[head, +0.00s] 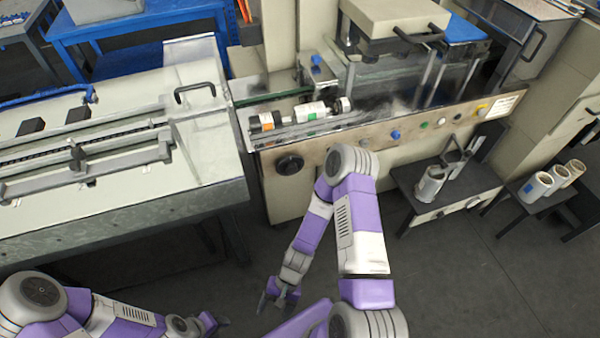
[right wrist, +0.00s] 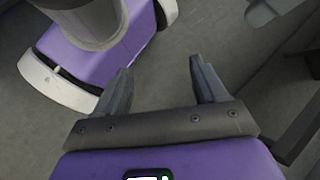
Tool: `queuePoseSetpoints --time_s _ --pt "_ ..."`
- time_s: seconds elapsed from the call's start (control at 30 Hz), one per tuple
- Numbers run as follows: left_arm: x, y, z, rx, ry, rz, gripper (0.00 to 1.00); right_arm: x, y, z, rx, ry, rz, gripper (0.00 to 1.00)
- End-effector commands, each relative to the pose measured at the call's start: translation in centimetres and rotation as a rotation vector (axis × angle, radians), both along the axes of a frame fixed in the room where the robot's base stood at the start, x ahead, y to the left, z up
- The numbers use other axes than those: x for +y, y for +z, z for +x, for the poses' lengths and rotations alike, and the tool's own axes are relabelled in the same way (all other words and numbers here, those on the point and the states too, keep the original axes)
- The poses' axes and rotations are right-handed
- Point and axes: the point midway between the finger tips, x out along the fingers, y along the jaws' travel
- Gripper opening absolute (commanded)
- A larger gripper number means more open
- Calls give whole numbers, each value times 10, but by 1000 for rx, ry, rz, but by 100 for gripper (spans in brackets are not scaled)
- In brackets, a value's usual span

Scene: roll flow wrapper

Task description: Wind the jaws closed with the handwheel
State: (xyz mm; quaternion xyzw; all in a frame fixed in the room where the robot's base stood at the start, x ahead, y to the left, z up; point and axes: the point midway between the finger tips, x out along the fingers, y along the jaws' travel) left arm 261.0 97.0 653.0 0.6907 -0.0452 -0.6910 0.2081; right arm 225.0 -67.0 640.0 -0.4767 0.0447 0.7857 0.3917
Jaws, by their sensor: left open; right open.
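A round black knob (head: 289,164), which looks like the handwheel, sits on the left part of the machine's front panel (head: 345,150). Above the panel is a bed with rolls (head: 305,112) bearing orange and green bands. I cannot tell which parts are the jaws; a beige block with a black handle (head: 395,18) stands over the bed. My right gripper (head: 276,302) hangs low over the floor, below and apart from the knob. It is open and empty, as the right wrist view (right wrist: 163,88) shows. My left gripper (head: 218,322) is open at the bottom edge, far from the machine.
A pale conveyor table (head: 110,205) with rails stands at left. A small dark table (head: 450,185) holds metal cylinders at right, and white rolls (head: 553,178) stand on a stand further right. Floor between my arms and the machine is clear.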

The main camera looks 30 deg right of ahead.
Motion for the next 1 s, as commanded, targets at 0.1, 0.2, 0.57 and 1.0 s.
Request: queuePoseSetpoints --time_s 0.1,0.2,0.57,1.0 --pt "0 10 0 0 0 0 43 28 23 19 158 -243 212 71" --pt "0 16 0 0 0 0 43 43 47 57 229 -470 416 71" --pt "0 36 0 0 0 0 43 -96 100 255 -16 -1504 1053 71" --pt "0 40 0 0 0 0 43 -269 82 278 -401 -2130 1120 71"
